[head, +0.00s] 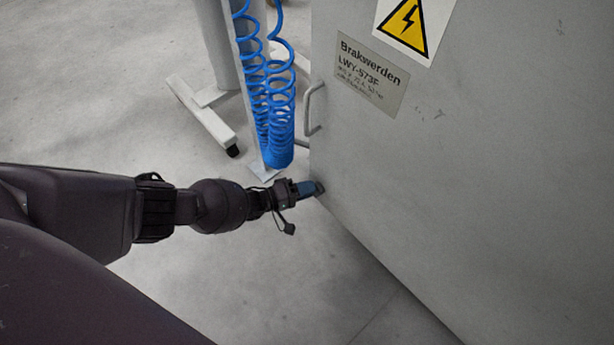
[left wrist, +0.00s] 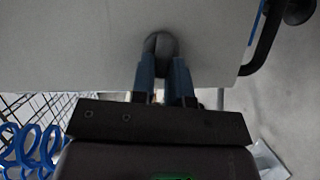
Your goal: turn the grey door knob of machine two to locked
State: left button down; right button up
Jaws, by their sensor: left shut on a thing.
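The machine's grey door (head: 480,180) fills the right side of the head view. The small dark grey knob (head: 319,187) sits low near the door's left edge. My left gripper (head: 310,188) reaches it from the left, its blue fingers at the knob. In the left wrist view the knob (left wrist: 159,45) is between the tips of the two blue fingers (left wrist: 161,66), which are shut on it. The fingers hide part of the knob, and I cannot tell which way it is turned. My right gripper is in neither view.
A door handle (head: 312,108) sticks out above the knob; it also shows as a dark bar in the left wrist view (left wrist: 266,38). Blue coiled hoses (head: 270,95) hang by a grey stand (head: 205,110) left of the door. The floor (head: 245,285) below my arm is clear.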

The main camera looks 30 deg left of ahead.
pick_arm(q)
jog(key=shift+w+d+r+n, duration=0.1)
jog(key=shift+w+d+n, duration=0.15)
jog(key=shift+n, duration=0.25)
jog(key=shift+w+a+n+t+h, duration=0.1)
jog(key=shift+n+t+h, duration=0.2)
jog(key=c, duration=1.1)
grip_release()
jog(key=p+v, duration=0.1)
jog(key=v, duration=0.9)
jog(key=shift+s+a, duration=0.25)
jog(key=shift+s, duration=0.1)
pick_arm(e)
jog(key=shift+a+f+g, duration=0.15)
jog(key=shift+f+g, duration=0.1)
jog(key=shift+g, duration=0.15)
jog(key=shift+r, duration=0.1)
